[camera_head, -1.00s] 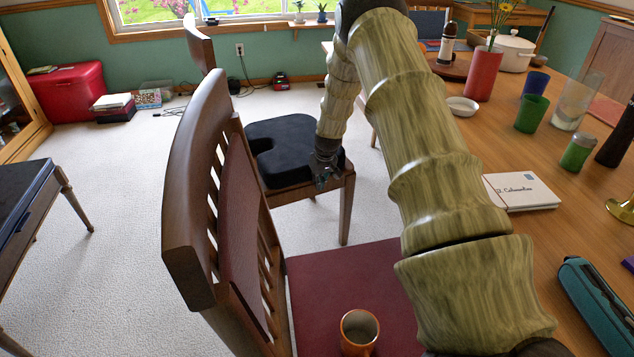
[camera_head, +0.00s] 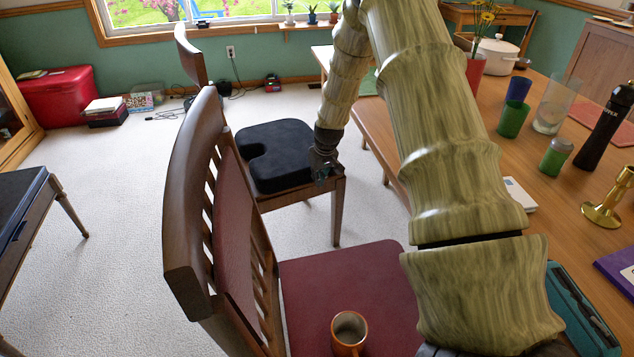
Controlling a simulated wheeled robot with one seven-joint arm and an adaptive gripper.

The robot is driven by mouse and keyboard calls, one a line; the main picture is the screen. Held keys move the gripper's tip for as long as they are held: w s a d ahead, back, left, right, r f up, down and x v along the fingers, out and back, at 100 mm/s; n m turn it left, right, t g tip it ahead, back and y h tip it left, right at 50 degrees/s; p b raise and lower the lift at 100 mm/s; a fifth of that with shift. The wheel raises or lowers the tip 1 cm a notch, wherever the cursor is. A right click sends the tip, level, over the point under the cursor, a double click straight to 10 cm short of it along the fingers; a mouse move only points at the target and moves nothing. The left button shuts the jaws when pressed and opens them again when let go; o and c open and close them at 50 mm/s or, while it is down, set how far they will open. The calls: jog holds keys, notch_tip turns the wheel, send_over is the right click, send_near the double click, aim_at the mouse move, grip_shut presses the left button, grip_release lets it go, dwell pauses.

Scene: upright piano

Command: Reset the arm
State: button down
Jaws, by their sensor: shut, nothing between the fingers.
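My arm fills the middle and right of the view, rising from the bottom right and bending down at the top. My gripper (camera_head: 323,174) hangs at the end of the forearm, small and dark, pointing down. It is shut with nothing in it. In the picture it lies over the right edge of the black cushion (camera_head: 276,150) on the far chair; I cannot tell whether it touches it.
The near chair (camera_head: 195,215) stands at centre left, an orange mug (camera_head: 348,333) on its red seat (camera_head: 318,290). The wooden table (camera_head: 545,205) at right holds cups (camera_head: 513,119), a black bottle (camera_head: 603,130) and a brass candlestick (camera_head: 607,207).

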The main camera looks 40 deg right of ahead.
jog(key=shift+s+r, duration=0.15)
jog(key=shift+r, duration=0.3)
jog(key=shift+r, duration=0.1)
